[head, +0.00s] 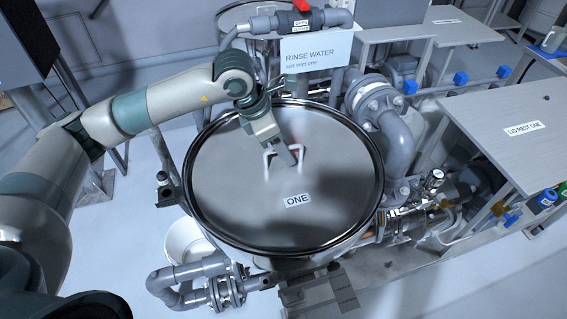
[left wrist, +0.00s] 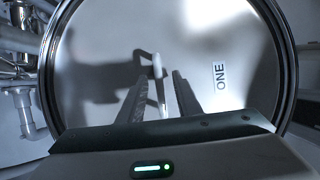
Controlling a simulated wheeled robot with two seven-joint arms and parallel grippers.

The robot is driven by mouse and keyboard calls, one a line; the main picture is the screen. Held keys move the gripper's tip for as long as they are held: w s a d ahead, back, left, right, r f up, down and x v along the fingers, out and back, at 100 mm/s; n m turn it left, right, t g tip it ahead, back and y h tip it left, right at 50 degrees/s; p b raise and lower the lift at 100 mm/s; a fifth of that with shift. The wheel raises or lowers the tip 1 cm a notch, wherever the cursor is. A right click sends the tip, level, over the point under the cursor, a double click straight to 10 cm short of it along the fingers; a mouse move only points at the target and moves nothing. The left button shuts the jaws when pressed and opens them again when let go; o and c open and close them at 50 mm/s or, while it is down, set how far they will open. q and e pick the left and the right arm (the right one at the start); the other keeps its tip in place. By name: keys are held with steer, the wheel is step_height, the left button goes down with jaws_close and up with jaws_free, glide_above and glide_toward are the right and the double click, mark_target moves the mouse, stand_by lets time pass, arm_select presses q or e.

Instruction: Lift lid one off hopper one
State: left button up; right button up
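Lid one (head: 235,190) is a round grey metal disc labelled "ONE", lying flat on top of hopper one (head: 245,262). A light handle (head: 268,162) stands at its middle. My left gripper (head: 287,157) reaches down over the handle and partly hides it. In the left wrist view the lid (left wrist: 225,45) fills most of the picture. The two dark fingers of my left gripper (left wrist: 158,90) are apart there, with the handle (left wrist: 157,66) showing in the gap between them. Whether a finger touches the handle I cannot tell. My right gripper is not in view.
A grey table (head: 490,108) labelled "LID REST ONE" stands at the right, its visible top clear. Grey pipes (head: 396,140) crowd the hopper's right side.

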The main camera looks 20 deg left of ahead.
arm_select(q)
jaws_close()
steer(key=shift+r, duration=0.15)
stand_by(1.3)
